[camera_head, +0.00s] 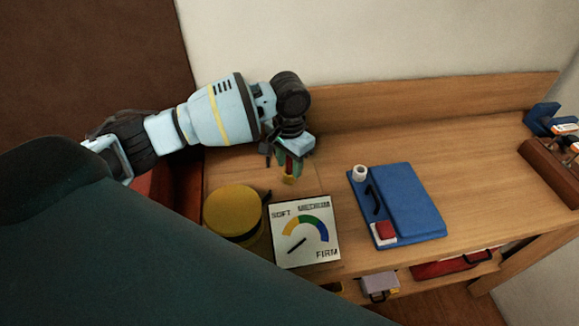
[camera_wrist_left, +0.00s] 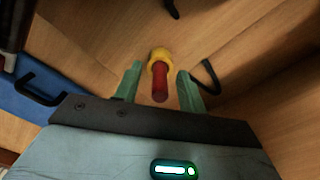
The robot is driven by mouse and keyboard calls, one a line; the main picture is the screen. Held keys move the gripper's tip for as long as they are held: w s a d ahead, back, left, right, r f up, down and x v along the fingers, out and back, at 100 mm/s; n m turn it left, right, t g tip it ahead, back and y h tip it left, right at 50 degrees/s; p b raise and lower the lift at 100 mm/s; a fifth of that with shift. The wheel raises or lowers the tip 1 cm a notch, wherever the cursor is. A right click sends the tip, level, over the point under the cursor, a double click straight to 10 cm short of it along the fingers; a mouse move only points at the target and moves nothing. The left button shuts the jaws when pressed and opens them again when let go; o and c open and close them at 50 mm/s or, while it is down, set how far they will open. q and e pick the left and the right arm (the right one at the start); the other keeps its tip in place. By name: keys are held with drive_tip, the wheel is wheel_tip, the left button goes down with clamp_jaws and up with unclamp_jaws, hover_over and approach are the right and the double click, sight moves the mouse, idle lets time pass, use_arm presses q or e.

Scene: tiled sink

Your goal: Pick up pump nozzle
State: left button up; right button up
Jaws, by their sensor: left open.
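The pump nozzle, which I take to be the small piece with a red body and a yellow end, shows in the left wrist view (camera_wrist_left: 160,78) between the two green fingers of my left gripper (camera_wrist_left: 160,72). Gaps show on both sides of it, so the fingers look apart from it. In the head view, my left gripper (camera_head: 287,170) points down over the bench, and the red and yellow nozzle (camera_head: 289,179) shows at its fingers, partly hidden by them. My left gripper is open. My right gripper is not in view.
A yellow-topped round container (camera_head: 232,208) and a SOFT-MEDIUM-FIRM gauge panel (camera_head: 291,255) stand in front of the gripper. A blue unit (camera_head: 410,200) lies to the right. The wooden bench (camera_head: 460,135) has a raised back board (camera_head: 420,100). Bare bench lies behind the blue unit.

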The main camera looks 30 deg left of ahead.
use_arm(q)
clamp_jaws()
wheel_tip(320, 180, up, 10)
drive_tip(key=shift+r+p, duration=0.1)
drive_tip(key=shift+p, duration=0.25)
idle(0.4)
